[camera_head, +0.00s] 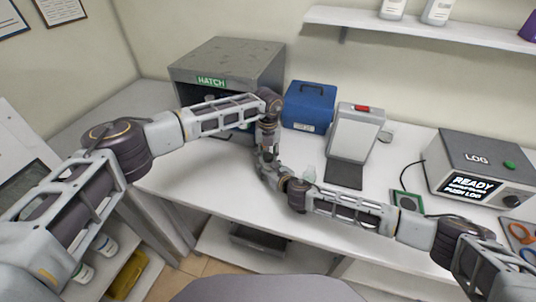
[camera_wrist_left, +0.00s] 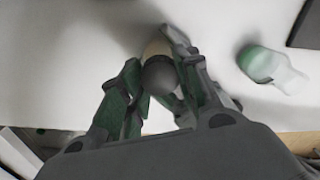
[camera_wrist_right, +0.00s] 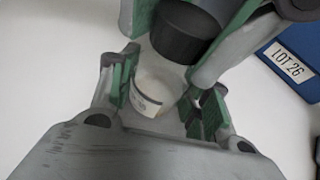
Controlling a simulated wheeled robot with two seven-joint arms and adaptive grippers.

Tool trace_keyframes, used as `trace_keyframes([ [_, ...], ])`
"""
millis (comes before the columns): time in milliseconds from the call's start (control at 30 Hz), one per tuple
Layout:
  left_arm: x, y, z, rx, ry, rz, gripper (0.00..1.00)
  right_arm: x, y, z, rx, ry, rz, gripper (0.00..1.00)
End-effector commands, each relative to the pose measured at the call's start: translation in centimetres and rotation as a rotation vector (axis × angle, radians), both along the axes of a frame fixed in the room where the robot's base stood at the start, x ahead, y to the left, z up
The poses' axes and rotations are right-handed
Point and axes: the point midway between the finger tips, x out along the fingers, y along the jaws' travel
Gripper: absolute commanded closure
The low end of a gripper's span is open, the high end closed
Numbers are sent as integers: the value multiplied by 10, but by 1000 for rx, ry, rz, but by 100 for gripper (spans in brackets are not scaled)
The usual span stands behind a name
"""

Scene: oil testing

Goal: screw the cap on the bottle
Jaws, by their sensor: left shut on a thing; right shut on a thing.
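The bottle (camera_wrist_right: 152,92) is pale and see-through with a white label. It stands between the green-padded fingers of my right gripper (camera_wrist_right: 165,100), which is shut on it. The dark round cap (camera_wrist_right: 185,32) is at the bottle's mouth, and I cannot tell whether it is seated. My left gripper (camera_wrist_left: 160,85) is shut on the cap, which shows from above in the left wrist view (camera_wrist_left: 160,76). In the head view my left gripper (camera_head: 266,156) is just above my right gripper (camera_head: 272,174), and they hide the bottle and cap.
Behind are a grey hatch box (camera_head: 235,58), a blue case (camera_head: 309,105) and a white device (camera_head: 353,135). The LOG box (camera_head: 480,165) is at right.

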Motion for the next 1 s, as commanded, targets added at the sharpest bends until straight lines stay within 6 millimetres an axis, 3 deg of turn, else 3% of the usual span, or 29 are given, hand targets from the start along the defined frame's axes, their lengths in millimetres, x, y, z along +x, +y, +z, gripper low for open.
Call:
trace_keyframes([
  [1000,0,0,0,-2,0,-818,96,0,0,0,0,0,1,100],
])
